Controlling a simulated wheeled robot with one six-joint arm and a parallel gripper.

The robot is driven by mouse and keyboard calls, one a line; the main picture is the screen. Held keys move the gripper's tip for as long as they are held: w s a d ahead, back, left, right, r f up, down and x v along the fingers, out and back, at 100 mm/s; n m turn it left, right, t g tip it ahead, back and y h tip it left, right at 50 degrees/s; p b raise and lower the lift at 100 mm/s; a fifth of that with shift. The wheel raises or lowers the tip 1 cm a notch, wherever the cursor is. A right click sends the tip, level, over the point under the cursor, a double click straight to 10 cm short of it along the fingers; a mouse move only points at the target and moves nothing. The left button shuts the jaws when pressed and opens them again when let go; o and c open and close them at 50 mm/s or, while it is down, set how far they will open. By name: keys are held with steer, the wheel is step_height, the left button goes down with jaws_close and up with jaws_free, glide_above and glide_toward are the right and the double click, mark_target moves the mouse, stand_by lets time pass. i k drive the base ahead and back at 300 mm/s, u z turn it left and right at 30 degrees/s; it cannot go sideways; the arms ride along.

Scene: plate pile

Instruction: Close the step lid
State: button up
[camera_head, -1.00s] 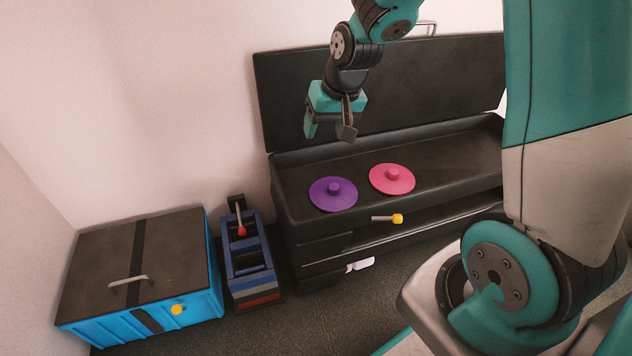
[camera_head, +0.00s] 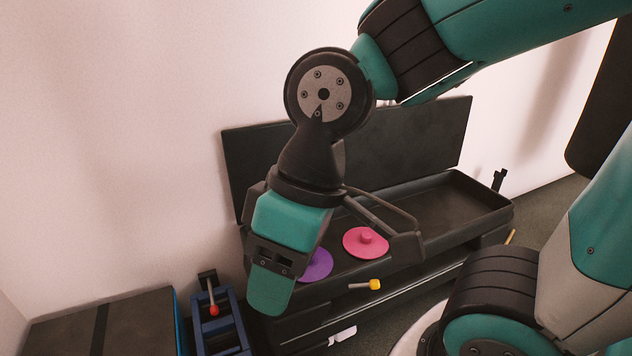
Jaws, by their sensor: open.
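A black stepped chest (camera_head: 455,257) stands against the wall with its dark lid (camera_head: 415,150) raised upright at the back. Its shallow top tray is open and bare at the right. My gripper (camera_head: 337,268) is close to the camera, fingers pointing down, in front of the chest's left part. Its jaws are apart, with nothing seen between them. It hides the lid's lower left part.
A yellow-knobbed lever (camera_head: 374,285) sticks out of the chest's front. A blue rack with a red knob (camera_head: 213,310) stands left of the chest. A dark-topped blue box (camera_head: 135,325) is cut off at lower left. Floor shows to the right.

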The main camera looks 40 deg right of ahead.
mark_target(398, 144)
steer(key=u, duration=0.5)
steer(key=k, duration=0.15)
steer(key=z, duration=1.1)
steer(key=i, duration=0.75)
steer(key=z, duration=0.2)
